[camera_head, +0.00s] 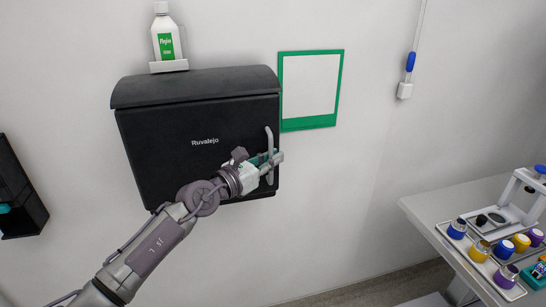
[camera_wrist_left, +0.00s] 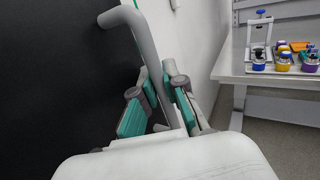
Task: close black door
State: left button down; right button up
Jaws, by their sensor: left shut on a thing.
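The black door (camera_head: 200,140) is the front of a wall-mounted black box marked "Ruvalejo". In the head view it looks flush with the box's curved top (camera_head: 200,85), with no gap that I can see. Its grey handle (camera_head: 270,142) is a vertical bar near the right edge. My left gripper (camera_head: 272,163) is at the lower part of this handle, shut on it. In the left wrist view the handle (camera_wrist_left: 145,45) runs down between the teal-padded fingers (camera_wrist_left: 155,108), and the black door face (camera_wrist_left: 60,80) fills the left side. My right gripper is not in view.
A white bottle (camera_head: 166,42) stands on a small shelf above the box. A green-framed panel (camera_head: 311,90) hangs right of it. A bench (camera_head: 425,215) with several jars on trays stands at right. A dark box (camera_head: 18,190) is at far left.

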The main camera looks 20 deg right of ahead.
pick_arm(q)
jog(key=shift+w+a, duration=0.1)
jog(key=shift+a, duration=0.05)
jog(key=c, duration=1.2)
grip_release()
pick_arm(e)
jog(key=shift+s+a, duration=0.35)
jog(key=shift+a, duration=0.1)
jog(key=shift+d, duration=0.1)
pick_arm(q)
jog(key=shift+a, duration=0.1)
jog(key=v, duration=1.2)
